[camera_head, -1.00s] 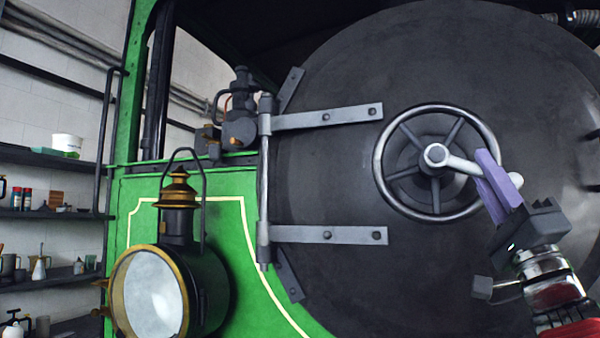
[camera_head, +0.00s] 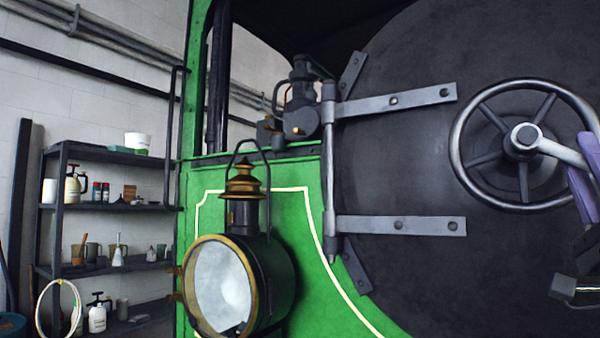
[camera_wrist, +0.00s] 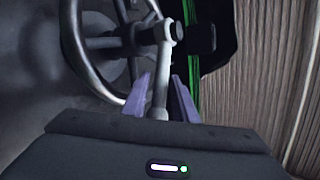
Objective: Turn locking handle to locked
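The locking handle (camera_head: 556,149) is a silver bar that runs right and slightly down from the round hub on the dark boiler door. A spoked silver handwheel (camera_head: 456,150) sits behind it. My gripper, with purple fingers, is partly cut off at the right edge in the head view. In the wrist view the handle (camera_wrist: 161,78) lies between the two fingers of my gripper (camera_wrist: 161,92), one on each side. Whether the fingers press on the bar or leave small gaps is not clear. The handle's outer end is partly hidden by my gripper.
A lamp with a brass rim (camera_head: 250,260) stands left of the door. Hinge straps (camera_head: 398,226) cross the door's left side. The green body (camera_head: 312,268) is behind the lamp. A dark shelf unit (camera_head: 110,205) with bottles and cans is at far left.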

